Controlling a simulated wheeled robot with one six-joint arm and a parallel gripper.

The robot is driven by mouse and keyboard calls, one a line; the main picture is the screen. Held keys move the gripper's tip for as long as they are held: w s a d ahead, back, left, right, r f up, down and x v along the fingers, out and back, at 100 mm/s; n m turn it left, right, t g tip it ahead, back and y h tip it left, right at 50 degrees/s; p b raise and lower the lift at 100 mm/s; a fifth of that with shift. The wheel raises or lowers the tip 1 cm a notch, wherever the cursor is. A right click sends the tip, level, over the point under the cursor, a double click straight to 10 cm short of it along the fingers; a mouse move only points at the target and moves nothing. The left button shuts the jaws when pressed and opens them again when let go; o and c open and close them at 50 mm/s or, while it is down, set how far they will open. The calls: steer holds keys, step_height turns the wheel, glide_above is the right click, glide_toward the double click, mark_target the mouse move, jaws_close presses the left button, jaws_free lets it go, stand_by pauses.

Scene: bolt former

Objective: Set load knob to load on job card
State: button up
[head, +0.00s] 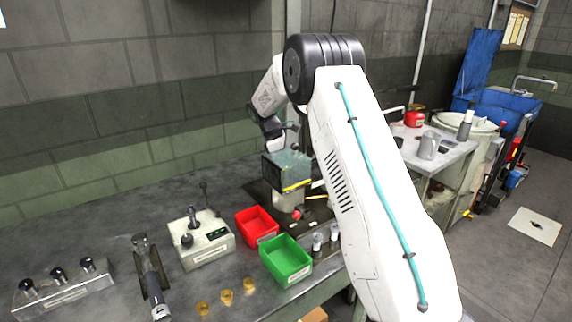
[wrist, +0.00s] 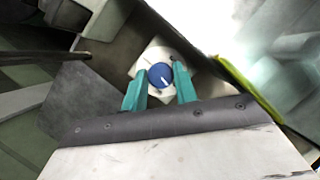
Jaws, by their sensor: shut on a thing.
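The load knob (wrist: 158,72) is a round blue knob with a short white pointer line. It sits on a pale plate in the wrist view. My gripper (wrist: 161,80) has two teal fingers, one on each side of the knob, and is shut on it. The exact number the pointer faces is too small to read. In the head view the bolt former (head: 288,196) stands at the back of the bench with a clear guard box (head: 287,171). My arm's end reaches behind this guard, so the knob and fingers are hidden there. I cannot make out the job card.
A red bin (head: 257,227) and a green bin (head: 287,260) stand in front of the machine. A grey tester box (head: 206,240) with a lever is left of them. Several brass rings lie at the bench front. A yellow-green guard edge (wrist: 248,88) runs close right of my fingers.

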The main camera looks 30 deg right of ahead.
steer(key=m+y, duration=0.1)
steer(key=m, duration=0.1)
steer(key=m+g, duration=0.1)
steer(key=m, duration=0.2)
steer(key=shift+w+d+y, duration=0.1)
steer(key=shift+d+y, duration=0.05)
steer(key=shift+y, duration=0.25)
steer(key=m+y, duration=0.1)
steer(key=m, duration=0.4)
steer(key=shift+d+g+y, duration=0.1)
steer(key=shift+g+y, duration=0.2)
steer(key=shift+y, duration=0.1)
steer(key=shift+m, duration=0.3)
steer(key=o, duration=1)
steer(key=shift+c, duration=0.2)
steer(key=shift+r, duration=0.1)
